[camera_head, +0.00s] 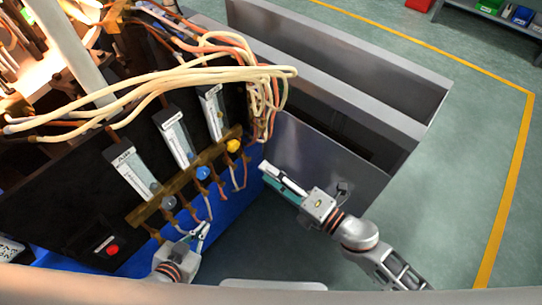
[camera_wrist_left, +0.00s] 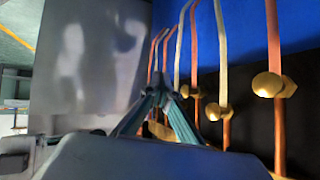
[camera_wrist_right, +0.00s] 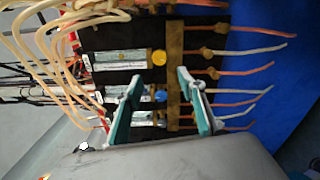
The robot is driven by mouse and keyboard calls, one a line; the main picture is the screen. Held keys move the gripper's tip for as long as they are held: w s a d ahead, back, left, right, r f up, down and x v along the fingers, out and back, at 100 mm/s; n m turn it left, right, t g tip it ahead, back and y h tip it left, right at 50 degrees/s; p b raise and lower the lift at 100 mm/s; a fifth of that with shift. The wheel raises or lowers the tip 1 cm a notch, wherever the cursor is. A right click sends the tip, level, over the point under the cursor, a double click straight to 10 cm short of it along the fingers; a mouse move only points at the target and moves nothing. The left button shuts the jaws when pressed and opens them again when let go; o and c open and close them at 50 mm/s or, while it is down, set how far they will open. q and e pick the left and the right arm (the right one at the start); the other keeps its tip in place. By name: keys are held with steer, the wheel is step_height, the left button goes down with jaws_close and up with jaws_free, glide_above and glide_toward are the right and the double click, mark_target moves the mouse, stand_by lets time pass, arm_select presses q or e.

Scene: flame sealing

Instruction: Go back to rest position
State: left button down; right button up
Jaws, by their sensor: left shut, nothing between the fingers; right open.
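My left gripper (camera_head: 203,231) is at the bottom of the head view, in front of the lower part of the flow-meter panel. Its fingers are shut with nothing between them; in the left wrist view its fingertips (camera_wrist_left: 160,92) meet near the hanging hoses. My right gripper (camera_head: 268,178) is to the right of the panel, in front of a grey metal box side. In the right wrist view its two fingers (camera_wrist_right: 158,82) stand wide apart and empty, facing the panel with its flow meters and knobs.
Brass valves (camera_wrist_left: 268,85) and hoses are close to the left gripper. Green floor (camera_head: 450,190) is clear at right.

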steer(key=d+f+m+t+h+p, duration=0.1)
steer(key=d+f+m+t+h, duration=0.1)
steer(key=d+m+h, duration=0.35)
steer(key=d+f+m+t+h+p, duration=0.1)
steer(key=d+f+m+h, duration=0.2)
steer(key=d+m, duration=0.6)
arm_select(q)
steer(key=shift+s+d+r+p, duration=0.2)
steer(key=shift+r+p, duration=0.2)
steer(key=shift+r, duration=0.1)
steer(key=shift+s+d+r+p, duration=0.15)
steer(key=shift+r+p, duration=0.2)
steer(key=shift+r, duration=0.15)
arm_select(e)
steer(key=s+d+f+m+g+h, duration=0.3)
steer(key=s+d+f+m, duration=0.4)
steer(key=s+m, duration=0.3)
steer(key=shift+s+f+m+g, duration=0.3)
steer(key=shift+f+m, duration=0.35)
steer(key=shift+m, duration=0.2)
arm_select(q)
steer(key=shift+w+r, duration=0.1)
steer(key=shift+r, duration=0.15)
steer(key=shift+f, duration=0.15)
arm_select(e)
steer(key=shift+w, duration=0.1)
